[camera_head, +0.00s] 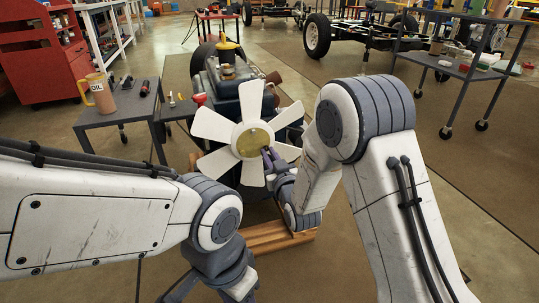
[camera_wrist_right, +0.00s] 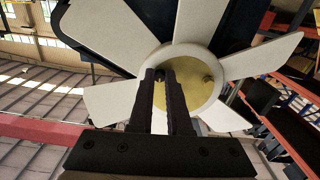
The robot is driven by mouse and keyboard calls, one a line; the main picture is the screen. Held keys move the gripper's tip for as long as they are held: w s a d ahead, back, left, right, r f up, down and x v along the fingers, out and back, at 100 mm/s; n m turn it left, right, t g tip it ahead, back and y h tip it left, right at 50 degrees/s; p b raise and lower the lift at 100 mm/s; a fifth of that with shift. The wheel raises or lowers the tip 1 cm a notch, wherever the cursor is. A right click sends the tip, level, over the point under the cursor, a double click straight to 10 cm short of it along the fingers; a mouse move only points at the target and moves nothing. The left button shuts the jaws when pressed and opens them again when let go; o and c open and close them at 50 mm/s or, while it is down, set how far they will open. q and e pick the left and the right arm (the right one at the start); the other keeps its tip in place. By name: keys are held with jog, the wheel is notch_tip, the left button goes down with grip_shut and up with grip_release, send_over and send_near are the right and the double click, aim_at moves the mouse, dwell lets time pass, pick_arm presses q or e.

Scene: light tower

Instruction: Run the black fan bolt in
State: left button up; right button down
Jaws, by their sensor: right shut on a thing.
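The cream fan (camera_head: 210,126) with its round brass-coloured hub plate (camera_head: 252,141) stands on the front of the engine (camera_head: 228,88). My right gripper (camera_head: 268,151) reaches the hub from the lower right. In the right wrist view its two dark fingers (camera_wrist_right: 160,78) point at the hub plate (camera_wrist_right: 190,84) and are shut on the black fan bolt (camera_wrist_right: 160,74). Only a small dark part of the bolt shows between the fingertips; how deep it sits is hidden. A small brass-coloured bump (camera_wrist_right: 207,78) shows on the plate. My left gripper hangs low at the bottom edge, mostly cut off.
A grey side table (camera_head: 118,112) on the left holds an orange oil jug (camera_head: 97,93) and small dark parts. A red cabinet (camera_head: 38,55) stands behind it. A grey cart (camera_head: 460,70) stands at the right. A wooden pallet (camera_head: 268,238) lies under the engine.

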jog(key=shift+s+a+m, duration=0.1)
jog(key=shift+a+m, duration=0.05)
jog(key=shift+m, duration=4.35)
jog(key=shift+s+a+m, duration=0.1)
jog(key=shift+m, duration=4.4)
jog(key=c, duration=0.9)
grip_release()
jog(key=shift+o, duration=0.2)
jog(key=shift+w+r, duration=0.1)
jog(key=shift+d, duration=0.1)
